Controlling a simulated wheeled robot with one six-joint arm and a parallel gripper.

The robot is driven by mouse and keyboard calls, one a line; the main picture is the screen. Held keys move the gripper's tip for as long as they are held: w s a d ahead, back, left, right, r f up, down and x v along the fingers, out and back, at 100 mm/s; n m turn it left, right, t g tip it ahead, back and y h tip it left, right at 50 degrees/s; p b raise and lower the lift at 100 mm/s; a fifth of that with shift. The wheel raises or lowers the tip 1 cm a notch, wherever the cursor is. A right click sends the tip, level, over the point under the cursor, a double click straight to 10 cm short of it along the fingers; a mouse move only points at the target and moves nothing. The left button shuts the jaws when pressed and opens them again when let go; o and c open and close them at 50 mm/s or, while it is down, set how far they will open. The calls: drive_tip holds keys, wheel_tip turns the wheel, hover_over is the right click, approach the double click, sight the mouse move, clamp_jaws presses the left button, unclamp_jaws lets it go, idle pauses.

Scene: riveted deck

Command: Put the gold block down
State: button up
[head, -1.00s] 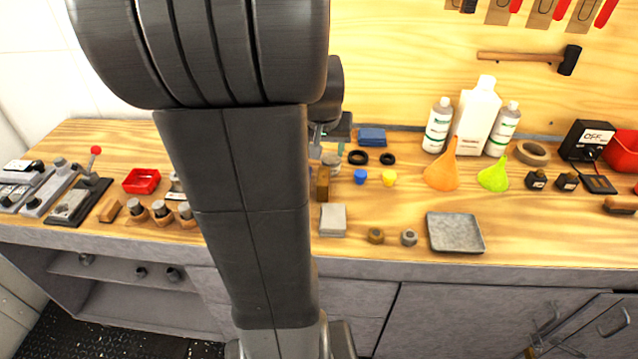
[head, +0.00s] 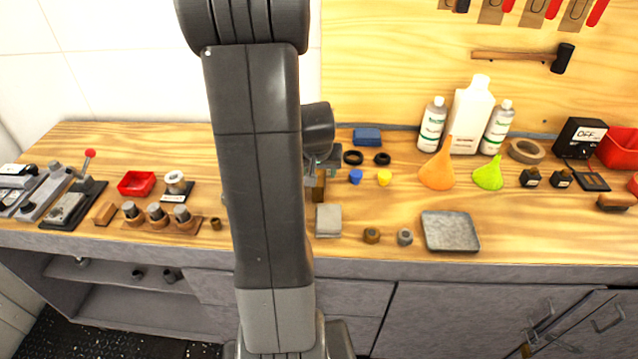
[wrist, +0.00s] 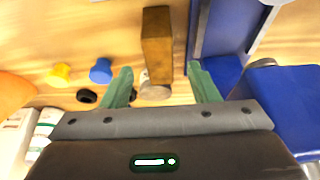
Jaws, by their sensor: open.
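The gold block (wrist: 157,45) is a brownish-gold bar. In the wrist view it lies between and just beyond the fingertips of my gripper (wrist: 160,82). The green fingers are spread, with a visible gap on each side of the block. In the head view the block (head: 319,187) shows on the wooden bench just right of my arm, and part of it is hidden. My gripper (head: 322,160) is right above it in that picture, mostly hidden by my arm.
Next to the block are a grey square pad (head: 328,220), a blue knob (head: 356,176) and a yellow knob (head: 384,178). A grey tray (head: 450,231) stands to the right on the bench.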

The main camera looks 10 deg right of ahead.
drive_tip(key=shift+x, duration=1.05)
drive_tip(key=shift+c, duration=0.2)
clamp_jaws()
